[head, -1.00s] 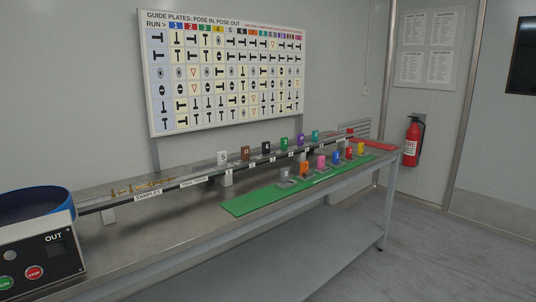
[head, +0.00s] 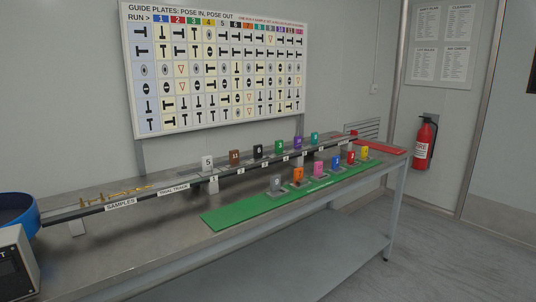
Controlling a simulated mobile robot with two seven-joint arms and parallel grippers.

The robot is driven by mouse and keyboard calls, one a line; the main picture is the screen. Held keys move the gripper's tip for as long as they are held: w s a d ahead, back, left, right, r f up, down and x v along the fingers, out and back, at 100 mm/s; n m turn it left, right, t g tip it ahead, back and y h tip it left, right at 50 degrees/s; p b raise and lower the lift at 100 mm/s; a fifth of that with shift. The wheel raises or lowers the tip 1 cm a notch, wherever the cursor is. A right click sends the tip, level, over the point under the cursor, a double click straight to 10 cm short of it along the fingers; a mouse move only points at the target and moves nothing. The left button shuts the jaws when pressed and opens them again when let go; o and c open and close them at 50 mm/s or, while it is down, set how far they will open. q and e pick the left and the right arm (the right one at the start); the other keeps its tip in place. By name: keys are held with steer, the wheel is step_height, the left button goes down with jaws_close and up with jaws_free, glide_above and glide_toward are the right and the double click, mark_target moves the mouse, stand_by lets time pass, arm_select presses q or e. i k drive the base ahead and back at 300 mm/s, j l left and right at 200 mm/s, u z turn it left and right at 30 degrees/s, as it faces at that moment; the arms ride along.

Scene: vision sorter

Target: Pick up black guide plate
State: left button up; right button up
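The black guide plate (head: 258,151) stands upright on the long rail at the back of the bench. It sits between a brown plate (head: 235,157) on its left and a green plate (head: 279,147) on its right. It carries a small pale mark too small to read for certain. Neither of my grippers shows in the head view.
A white plate marked 5 (head: 208,162) stands at the rail's left. A green mat (head: 236,215) in front holds several coloured plates, including a grey one (head: 276,183). A red mat (head: 383,148) lies at the right end. A blue bowl (head: 32,222) is at left.

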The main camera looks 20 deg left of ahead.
mark_target(259, 156)
steer(key=i+l, duration=0.35)
steer(key=i, duration=0.15)
steer(key=i+l, duration=0.35)
steer(key=i, duration=0.15)
steer(key=j+u, duration=0.05)
